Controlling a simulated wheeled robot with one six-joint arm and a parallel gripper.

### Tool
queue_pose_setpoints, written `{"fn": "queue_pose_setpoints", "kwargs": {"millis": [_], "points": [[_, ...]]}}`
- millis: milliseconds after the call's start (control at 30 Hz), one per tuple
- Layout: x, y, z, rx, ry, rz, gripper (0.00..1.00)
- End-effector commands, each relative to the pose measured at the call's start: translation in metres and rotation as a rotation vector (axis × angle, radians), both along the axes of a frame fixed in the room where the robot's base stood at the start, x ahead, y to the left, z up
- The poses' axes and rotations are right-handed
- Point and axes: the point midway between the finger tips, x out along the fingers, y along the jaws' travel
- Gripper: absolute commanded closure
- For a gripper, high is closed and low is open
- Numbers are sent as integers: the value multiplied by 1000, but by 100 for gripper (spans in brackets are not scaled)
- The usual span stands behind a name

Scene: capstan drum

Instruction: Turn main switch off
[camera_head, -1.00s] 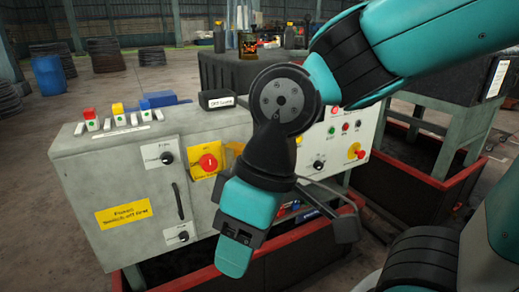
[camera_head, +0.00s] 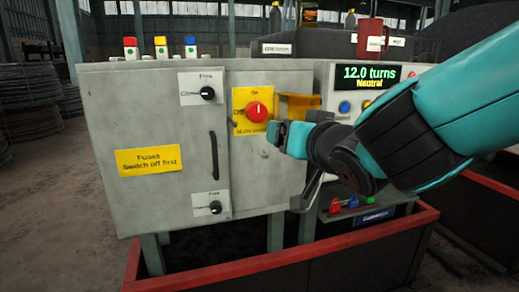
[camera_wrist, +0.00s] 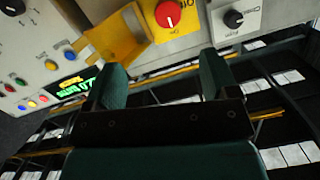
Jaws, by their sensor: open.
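The main switch (camera_head: 256,111) is a round red knob on a yellow plate on the grey cabinet front, with a white mark pointing up towards "ON". It also shows at the top of the wrist view (camera_wrist: 169,12). My gripper (camera_head: 279,135) is just right of and below the yellow plate in the head view, apart from the knob. In the wrist view its two green fingers (camera_wrist: 160,72) are spread with nothing between them, and the knob lies beyond the fingertips.
A yellow bracket (camera_head: 297,107) sticks out right of the switch. Two black fuse knobs (camera_head: 207,93) and a vertical black handle (camera_head: 214,155) are on the cabinet door. A display (camera_head: 367,77) reads "12.0 turns Neutral". A red-rimmed bin (camera_head: 230,270) lies below.

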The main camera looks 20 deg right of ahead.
Motion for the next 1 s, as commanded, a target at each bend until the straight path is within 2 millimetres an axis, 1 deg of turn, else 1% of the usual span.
{"fn": "queue_pose_setpoints", "kwargs": {"millis": [33, 100, 233, 367, 500, 1000], "points": [[1, 1, -10, -1, -45, 4, 20], [2, 2, -5, -2, -96, 8, 20], [5, 3, 2, -4, -136, 11, 20], [12, 3, 8, -5, -137, 7, 20], [23, 3, 10, -8, -134, 5, 20], [61, 6, 7, -9, -130, 13, 20]]}}
